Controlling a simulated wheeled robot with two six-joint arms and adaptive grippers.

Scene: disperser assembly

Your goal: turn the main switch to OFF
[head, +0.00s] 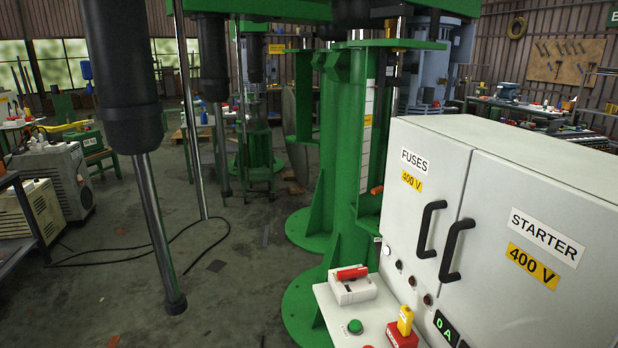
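The panel shelf at the cabinet's foot carries a white box with a red handle (352,272); the handle lies roughly level across its top. In front of it are a green button (355,326) and a red block with a yellow upright part (404,322). I cannot tell for certain which of these is the main switch, and no ON or OFF marking is readable. Neither of my grippers shows in the head view.
A grey cabinet (560,165) with FUSES and STARTER doors and two black handles fills the right. A green machine column (345,160) stands behind the shelf. Dark cylinders with a steel rod (158,235) hang at left. A black cable (140,258) lies on open floor.

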